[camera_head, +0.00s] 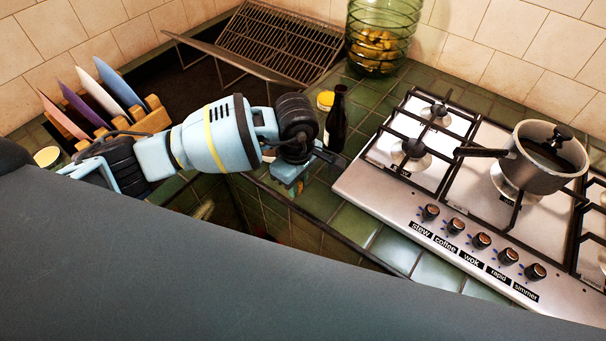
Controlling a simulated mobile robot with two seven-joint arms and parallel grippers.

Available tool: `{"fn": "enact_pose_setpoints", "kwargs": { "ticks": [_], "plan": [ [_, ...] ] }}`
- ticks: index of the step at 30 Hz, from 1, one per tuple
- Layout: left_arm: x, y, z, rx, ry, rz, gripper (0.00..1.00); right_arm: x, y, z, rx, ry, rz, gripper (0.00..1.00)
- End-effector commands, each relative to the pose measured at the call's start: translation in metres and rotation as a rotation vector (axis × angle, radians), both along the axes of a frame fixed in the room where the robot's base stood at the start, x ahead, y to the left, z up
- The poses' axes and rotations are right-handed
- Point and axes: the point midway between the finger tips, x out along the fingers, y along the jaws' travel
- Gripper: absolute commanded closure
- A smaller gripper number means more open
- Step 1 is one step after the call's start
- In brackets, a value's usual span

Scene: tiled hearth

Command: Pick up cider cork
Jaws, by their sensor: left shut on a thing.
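My left gripper (296,188) reaches in from the left and points down over the green tiled counter's front corner, just left of the dark bottle. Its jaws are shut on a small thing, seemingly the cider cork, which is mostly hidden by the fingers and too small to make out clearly. The dark brown bottle (336,122) stands upright on the counter, close behind and to the right of the gripper. My right gripper is not in view.
A steel gas hob (390,185) bears a lidded pot (540,165). A yellow-lidded jar (325,100) stands beside the bottle. Behind are a big green glass jar (382,30) and a wire rack (270,45). Coloured boards stand in a wooden rack (155,118) at left.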

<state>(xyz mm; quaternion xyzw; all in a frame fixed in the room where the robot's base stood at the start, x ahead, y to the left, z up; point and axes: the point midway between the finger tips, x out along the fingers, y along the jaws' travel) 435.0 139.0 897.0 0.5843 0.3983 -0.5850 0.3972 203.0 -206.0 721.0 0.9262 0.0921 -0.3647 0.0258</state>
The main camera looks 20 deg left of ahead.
Motion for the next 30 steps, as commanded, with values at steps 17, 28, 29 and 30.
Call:
{"fn": "enact_pose_setpoints", "kwargs": {
  "ticks": [17,28,29,30],
  "plan": [
    [-0.112,0.009,0.011,0.000,0.000,0.000,1.00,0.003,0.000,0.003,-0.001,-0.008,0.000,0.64],
    [-0.123,0.011,0.013,0.000,-0.002,0.001,1.00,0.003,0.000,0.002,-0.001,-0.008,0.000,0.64],
    [-0.122,0.012,0.013,0.000,-0.002,0.001,1.00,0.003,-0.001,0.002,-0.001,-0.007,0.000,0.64],
    [-0.120,0.014,0.014,0.000,-0.002,0.000,1.00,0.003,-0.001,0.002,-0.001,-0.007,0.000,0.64]
  ]
}}
